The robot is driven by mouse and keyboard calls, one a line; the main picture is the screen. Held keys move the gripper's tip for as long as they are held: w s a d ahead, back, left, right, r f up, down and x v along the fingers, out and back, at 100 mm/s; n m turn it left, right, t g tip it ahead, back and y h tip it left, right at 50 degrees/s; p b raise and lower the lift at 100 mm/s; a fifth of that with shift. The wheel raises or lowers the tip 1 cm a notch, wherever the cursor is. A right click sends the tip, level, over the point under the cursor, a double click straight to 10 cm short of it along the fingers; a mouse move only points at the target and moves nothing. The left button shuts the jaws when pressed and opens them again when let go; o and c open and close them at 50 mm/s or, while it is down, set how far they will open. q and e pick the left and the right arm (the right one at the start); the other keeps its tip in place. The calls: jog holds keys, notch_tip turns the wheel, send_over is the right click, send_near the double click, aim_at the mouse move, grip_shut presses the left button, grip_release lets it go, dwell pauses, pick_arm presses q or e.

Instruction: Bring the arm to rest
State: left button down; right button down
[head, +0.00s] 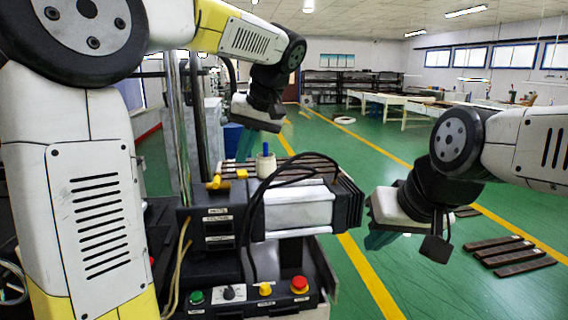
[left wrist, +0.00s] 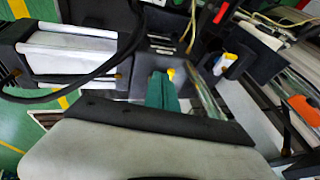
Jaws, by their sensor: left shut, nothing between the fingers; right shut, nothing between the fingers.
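My left arm comes in from the left in the head view. Its gripper (head: 247,143) points down, with teal fingers shut and empty, beyond and above the machine (head: 298,212). In the left wrist view the teal fingers of my left gripper (left wrist: 162,90) are together over the machine's dark housing. My right gripper (head: 380,238) hangs at the right of the machine, shut and empty, over the green floor. Its fingers are partly hidden by its white body.
The machine's front panel has green, yellow and red buttons (head: 299,284). Dark bars (head: 510,255) lie on the floor at right. White tables (head: 400,103) stand far back.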

pick_arm(q)
jog(key=s+a+f+m+t+h, duration=0.1)
jog(key=s+f+h, duration=0.2)
jog(key=s, duration=0.7)
jog(key=s+a+f+m+t+h, duration=0.1)
jog(key=s+f+m+t+h, duration=0.1)
jog(key=s+f, duration=0.4)
jog(key=s+h, duration=0.1)
jog(key=s, duration=0.2)
jog(key=shift+s+f+h, duration=0.2)
jog(key=shift+s+h, duration=0.1)
jog(key=shift+s, duration=0.05)
jog(key=shift+a, duration=0.15)
